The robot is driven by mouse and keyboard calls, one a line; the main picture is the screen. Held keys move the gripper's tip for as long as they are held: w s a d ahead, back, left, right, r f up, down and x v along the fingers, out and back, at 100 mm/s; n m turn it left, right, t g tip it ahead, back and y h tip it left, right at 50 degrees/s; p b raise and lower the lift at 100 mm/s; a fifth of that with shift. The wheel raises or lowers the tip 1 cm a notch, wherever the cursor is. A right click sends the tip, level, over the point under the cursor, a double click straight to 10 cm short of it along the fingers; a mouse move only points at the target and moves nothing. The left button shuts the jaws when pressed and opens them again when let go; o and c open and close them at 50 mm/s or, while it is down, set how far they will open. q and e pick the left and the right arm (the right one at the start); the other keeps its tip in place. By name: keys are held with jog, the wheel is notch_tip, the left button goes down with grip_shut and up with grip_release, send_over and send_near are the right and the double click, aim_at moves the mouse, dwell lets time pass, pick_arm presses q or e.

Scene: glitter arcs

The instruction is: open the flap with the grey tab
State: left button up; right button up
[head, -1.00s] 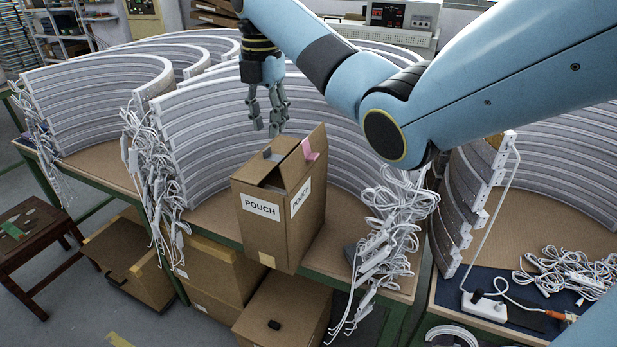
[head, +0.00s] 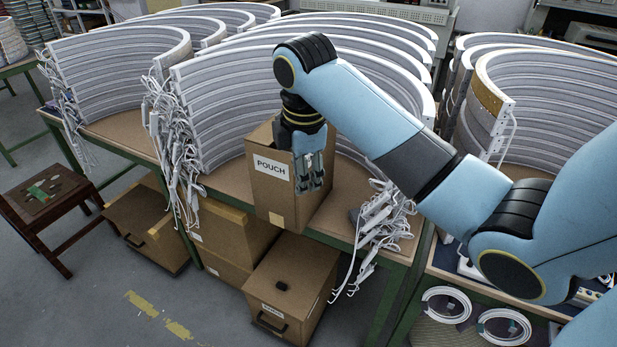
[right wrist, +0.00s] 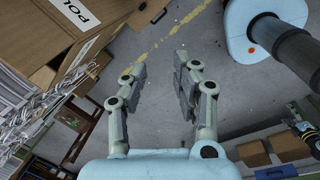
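The cardboard box (head: 270,195) labelled POUCH stands on the table near its front edge in the head view. My right gripper (head: 309,180) points down in front of the box's right side. In the right wrist view my right gripper (right wrist: 161,72) is open, with nothing between its fingers and floor beyond. The box (right wrist: 45,30) shows there at the upper left, beside the fingers. I cannot tell whether the gripper touches it.
Curved ribbed panels (head: 115,75) stand behind and left of the box. White cables (head: 385,215) hang off the table's front at the right. Lower boxes (head: 292,275) sit below the table edge. A brown stool (head: 45,195) stands at the left; the floor in front is clear.

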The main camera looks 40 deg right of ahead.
jog(key=shift+s+a+f+m, duration=0.2)
jog(key=shift+s+m, duration=0.15)
jog(key=shift+s, duration=0.2)
jog(key=shift+s+a+f+m, duration=0.2)
jog(key=shift+s+m, duration=0.15)
jog(key=shift+s, duration=0.15)
